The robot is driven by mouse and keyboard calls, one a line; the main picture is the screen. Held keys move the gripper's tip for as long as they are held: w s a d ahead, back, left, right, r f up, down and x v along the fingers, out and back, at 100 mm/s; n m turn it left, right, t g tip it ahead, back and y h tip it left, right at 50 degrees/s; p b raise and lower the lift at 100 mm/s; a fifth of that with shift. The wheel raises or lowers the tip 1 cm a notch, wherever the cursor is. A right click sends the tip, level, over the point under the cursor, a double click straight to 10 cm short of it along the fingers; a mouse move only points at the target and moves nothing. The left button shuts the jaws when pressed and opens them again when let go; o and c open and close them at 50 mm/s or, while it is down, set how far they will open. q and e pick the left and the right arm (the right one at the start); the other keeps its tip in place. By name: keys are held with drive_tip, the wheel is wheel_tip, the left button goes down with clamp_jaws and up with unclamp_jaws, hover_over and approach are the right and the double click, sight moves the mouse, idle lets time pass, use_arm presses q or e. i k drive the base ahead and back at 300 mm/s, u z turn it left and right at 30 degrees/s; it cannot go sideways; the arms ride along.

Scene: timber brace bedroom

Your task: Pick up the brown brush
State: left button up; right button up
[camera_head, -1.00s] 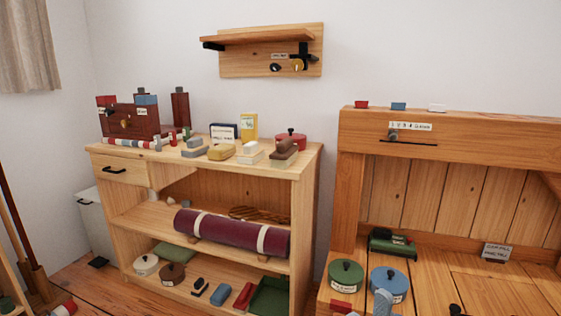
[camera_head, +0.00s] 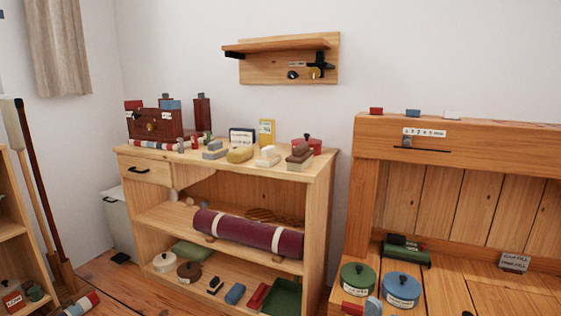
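The brown brush (camera_head: 300,153) appears to be the dark brown block-shaped item near the right end of the top of a light wood cabinet (camera_head: 318,177). It sits on or against a paler base, with a red lidded pot (camera_head: 315,146) close behind it. Pale white (camera_head: 267,157), yellow (camera_head: 239,155) and grey (camera_head: 215,151) brush-like blocks lie in a row to its left. Neither of my grippers can be made out in the head view.
A maroon roll (camera_head: 248,231) lies on the cabinet's middle shelf. A timber bench (camera_head: 440,295) at right carries a green tin (camera_head: 358,278) and a blue tin (camera_head: 401,288). A wall shelf (camera_head: 283,45) hangs above. A narrow strip of floor (camera_head: 108,270) shows at lower left.

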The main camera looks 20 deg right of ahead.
sight(302, 157)
drive_tip(key=u, duration=0.4)
drive_tip(key=k, duration=0.5)
drive_tip(key=u, duration=0.75)
drive_tip(key=i, duration=2)
drive_tip(key=z, duration=1.35)
drive_tip(key=i, duration=0.6)
drive_tip(key=z, duration=0.55)
